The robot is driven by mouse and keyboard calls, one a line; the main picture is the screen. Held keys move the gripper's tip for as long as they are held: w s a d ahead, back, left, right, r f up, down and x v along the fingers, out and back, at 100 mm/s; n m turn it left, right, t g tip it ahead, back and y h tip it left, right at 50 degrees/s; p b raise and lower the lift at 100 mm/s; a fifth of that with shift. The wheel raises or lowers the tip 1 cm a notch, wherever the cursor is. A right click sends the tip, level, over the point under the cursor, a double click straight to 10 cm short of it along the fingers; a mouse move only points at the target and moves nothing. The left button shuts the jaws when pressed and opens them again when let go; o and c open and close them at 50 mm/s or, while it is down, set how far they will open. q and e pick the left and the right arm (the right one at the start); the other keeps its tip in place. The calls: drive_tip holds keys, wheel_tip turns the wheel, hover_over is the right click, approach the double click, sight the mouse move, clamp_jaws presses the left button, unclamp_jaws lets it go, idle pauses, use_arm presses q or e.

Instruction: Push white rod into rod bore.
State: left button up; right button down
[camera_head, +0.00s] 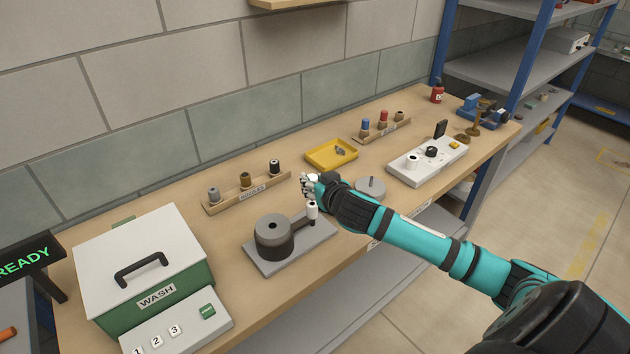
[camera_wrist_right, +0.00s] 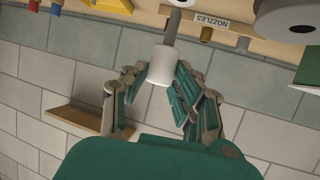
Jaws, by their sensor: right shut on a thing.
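My right gripper (camera_head: 309,190) is over the front of the bench, beside the grey fixture, and is shut on the white rod (camera_head: 312,210). In the right wrist view the white rod (camera_wrist_right: 161,65) sits between the fingertips (camera_wrist_right: 160,85), with a thinner grey shaft (camera_wrist_right: 174,22) beyond it. The fixture has a grey baseplate (camera_head: 297,252) and a thick dark grey cylinder (camera_head: 272,242) with a hole in its top. A small dark part stands under the rod at the plate's right end. I cannot tell which opening is the rod bore, or whether the rod touches it. My left gripper is not seen.
A wooden nozzle rack (camera_head: 247,195) and a yellow tray (camera_head: 331,153) stand behind. A grey disc (camera_head: 370,188) and a white panel (camera_head: 427,164) are to the right. A green wash box (camera_head: 140,245) stands to the left. The bench's front edge is close.

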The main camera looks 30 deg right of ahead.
drive_tip(key=shift+f+b, duration=1.65)
drive_tip(key=shift+f, duration=0.85)
drive_tip(key=c, duration=0.9)
unclamp_jaws()
drive_tip(key=shift+c, duration=0.2)
drive_tip(key=shift+s, duration=0.1)
drive_tip(key=v, duration=1.2)
